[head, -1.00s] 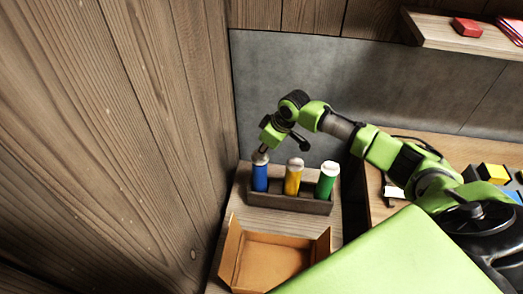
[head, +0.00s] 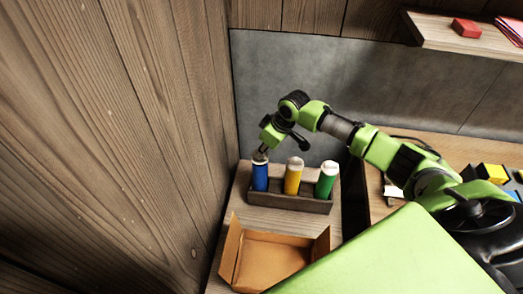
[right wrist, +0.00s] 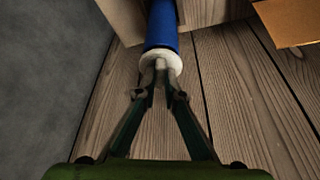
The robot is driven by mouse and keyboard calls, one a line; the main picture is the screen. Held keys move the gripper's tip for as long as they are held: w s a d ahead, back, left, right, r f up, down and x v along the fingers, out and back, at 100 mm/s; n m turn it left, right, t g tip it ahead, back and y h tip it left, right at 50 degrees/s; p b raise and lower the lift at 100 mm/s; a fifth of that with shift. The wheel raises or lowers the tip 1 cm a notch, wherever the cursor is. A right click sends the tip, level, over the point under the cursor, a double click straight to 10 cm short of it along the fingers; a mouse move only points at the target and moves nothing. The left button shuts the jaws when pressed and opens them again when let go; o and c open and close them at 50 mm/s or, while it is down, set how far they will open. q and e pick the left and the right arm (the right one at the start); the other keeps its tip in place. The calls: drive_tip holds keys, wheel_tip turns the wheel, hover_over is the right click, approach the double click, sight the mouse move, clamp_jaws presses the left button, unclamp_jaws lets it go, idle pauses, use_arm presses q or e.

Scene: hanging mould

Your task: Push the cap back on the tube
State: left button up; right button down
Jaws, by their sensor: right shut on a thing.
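The blue tube (head: 260,178) stands upright at the left end of a dark wooden rack (head: 290,203), beside a yellow tube (head: 293,178) and a green tube (head: 326,181), both with white tops. My right gripper (head: 261,153) is at the top of the blue tube. In the right wrist view its fingers (right wrist: 161,80) meet on the white cap (right wrist: 174,59), which sits in line with the end of the blue tube (right wrist: 162,25). The fingers partly cover the cap, so I cannot tell how fully it is seated. My left gripper is not in view.
An open orange-brown box (head: 272,262) lies in front of the rack on the wooden bench. A wooden wall (head: 130,130) is close on the left. A shelf with a red block (head: 466,27) is at upper right. Coloured blocks (head: 492,173) lie on the right table.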

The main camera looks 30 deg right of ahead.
drive_tip(key=c, duration=2)
unclamp_jaws()
drive_tip(key=shift+c, duration=0.2)
drive_tip(key=o, duration=0.5)
drive_tip(key=shift+c, duration=0.2)
drive_tip(key=shift+r+p, duration=3.5)
drive_tip(key=shift+p, duration=0.2)
